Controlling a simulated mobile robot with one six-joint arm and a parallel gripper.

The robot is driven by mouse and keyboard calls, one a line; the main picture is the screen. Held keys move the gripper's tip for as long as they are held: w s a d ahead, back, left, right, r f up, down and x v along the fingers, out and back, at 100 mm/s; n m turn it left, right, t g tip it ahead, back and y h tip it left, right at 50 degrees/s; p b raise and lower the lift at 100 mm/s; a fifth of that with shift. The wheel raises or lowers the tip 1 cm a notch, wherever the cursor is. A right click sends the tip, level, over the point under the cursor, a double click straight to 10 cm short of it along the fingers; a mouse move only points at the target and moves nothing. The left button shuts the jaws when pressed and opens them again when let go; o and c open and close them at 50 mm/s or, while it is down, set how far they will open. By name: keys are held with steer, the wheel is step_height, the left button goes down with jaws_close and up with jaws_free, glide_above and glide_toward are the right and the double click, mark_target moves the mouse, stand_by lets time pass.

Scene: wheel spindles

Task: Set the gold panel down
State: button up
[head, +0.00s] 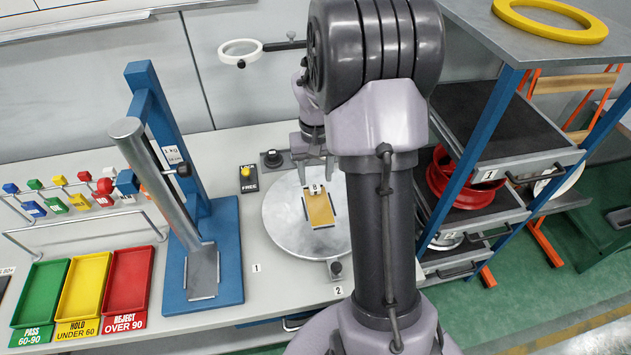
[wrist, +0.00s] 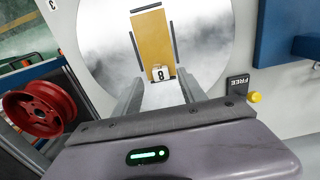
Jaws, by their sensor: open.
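The gold panel (head: 320,210) lies flat on the round metal turntable (head: 285,228), between dark edge strips. A small white tag marked 8 sits at its end nearest my gripper. In the wrist view the gold panel (wrist: 153,40) is beyond the fingertips, with the tag end closest. My gripper (head: 315,172) is open over the far part of the turntable, and in the wrist view its two fingers (wrist: 160,92) stand apart with nothing gripped between them. Whether the fingers touch the tag end cannot be told. My arm hides the turntable's right side.
A LOCK/FREE switch (head: 247,178) and a black knob (head: 271,158) stand beside the turntable. A blue stand with a grey cylinder (head: 160,185) is to the left, near green, yellow and red trays (head: 128,285). A shelf rack with a red wheel (head: 470,185) is right.

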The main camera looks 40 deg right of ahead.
mark_target(315, 190)
steer(key=s+a+r+t+p, duration=0.1)
steer(key=a+r, duration=0.4)
steer(key=r, duration=0.3)
steer(key=s+a+r+t+p, duration=0.1)
steer(key=s+a+r, duration=0.1)
steer(key=a+r, duration=0.45)
steer(key=s+a+r+t+y, duration=0.2)
steer(key=s+a+r+t, duration=0.3)
steer(key=s+a, duration=0.9)
step_height(315, 190, down, 6)
steer(key=g+b, duration=0.1)
steer(key=b, duration=0.7)
steer(key=shift+s+d+f+n, duration=0.2)
steer(key=shift+s+d+n, duration=0.1)
steer(key=shift+d+n, duration=0.1)
